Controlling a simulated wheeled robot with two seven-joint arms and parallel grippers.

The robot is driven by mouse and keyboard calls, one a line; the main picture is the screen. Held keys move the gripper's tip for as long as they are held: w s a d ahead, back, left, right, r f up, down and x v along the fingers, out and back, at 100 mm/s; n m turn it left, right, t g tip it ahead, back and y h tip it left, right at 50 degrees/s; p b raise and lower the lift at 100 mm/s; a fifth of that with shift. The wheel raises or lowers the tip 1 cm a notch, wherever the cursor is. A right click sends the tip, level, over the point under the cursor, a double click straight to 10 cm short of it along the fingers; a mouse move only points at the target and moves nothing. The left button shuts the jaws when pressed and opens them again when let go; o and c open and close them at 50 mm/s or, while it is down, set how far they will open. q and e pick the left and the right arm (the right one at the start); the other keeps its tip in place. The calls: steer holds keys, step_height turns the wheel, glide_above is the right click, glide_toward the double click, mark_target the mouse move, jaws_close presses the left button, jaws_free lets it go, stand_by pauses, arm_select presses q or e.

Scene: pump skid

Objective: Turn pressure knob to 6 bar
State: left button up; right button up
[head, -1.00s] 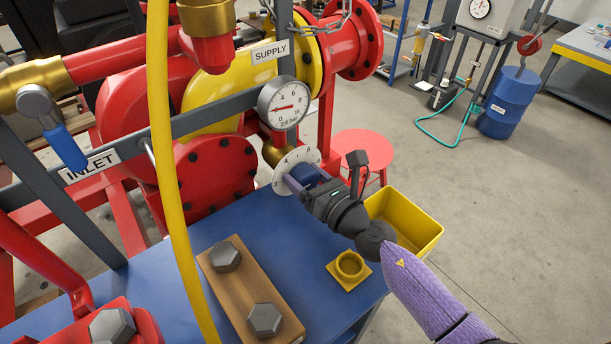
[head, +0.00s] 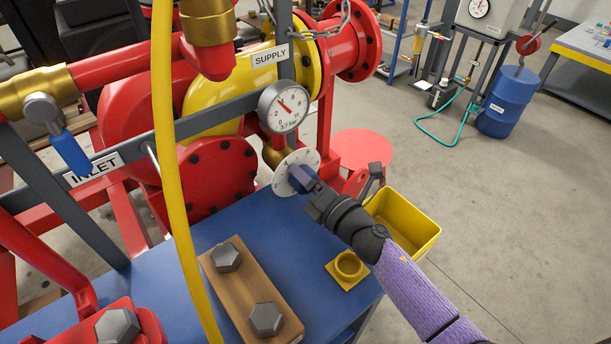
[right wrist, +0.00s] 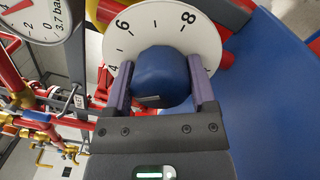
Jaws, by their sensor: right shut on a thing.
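The blue pressure knob (head: 301,172) sits at the centre of a white numbered dial plate (head: 281,186) below the round gauge (head: 284,107). My right gripper (head: 304,178) is shut on the knob. In the right wrist view its two purple-grey fingers lie on either side of the knob (right wrist: 162,75), and the dial plate (right wrist: 205,45) behind shows 4, 6 and 8. The knob's pointer cannot be made out. The gauge reads 3.7 bar, its needle up and left; part of it also shows in the right wrist view (right wrist: 30,28). My left gripper is not in view.
A blue bench (head: 215,228) carries a wooden block (head: 240,287) with two bolts and a yellow ring holder (head: 348,268). A yellow bin (head: 408,222) stands close to my right forearm. A yellow hose (head: 165,130) hangs at left. A grey frame bar (head: 215,118) crosses behind.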

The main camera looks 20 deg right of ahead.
steer(key=m+p, duration=0.1)
steer(key=m, duration=0.3)
steer(key=m+p, duration=0.1)
steer(key=m, duration=0.2)
steer(key=shift+m, duration=0.3)
steer(key=m+p, duration=0.1)
steer(key=m, duration=0.2)
steer(key=shift+m+h, duration=0.3)
steer(key=shift+f+m+p, duration=0.2)
steer(key=shift+m+p, duration=0.3)
steer(key=shift+m, duration=0.9)
steer(key=o, duration=1.2)
steer(key=p+v, duration=0.2)
steer(key=v, duration=0.7)
steer(key=shift+s+d+f, duration=0.1)
steer(key=shift+s, duration=0.4)
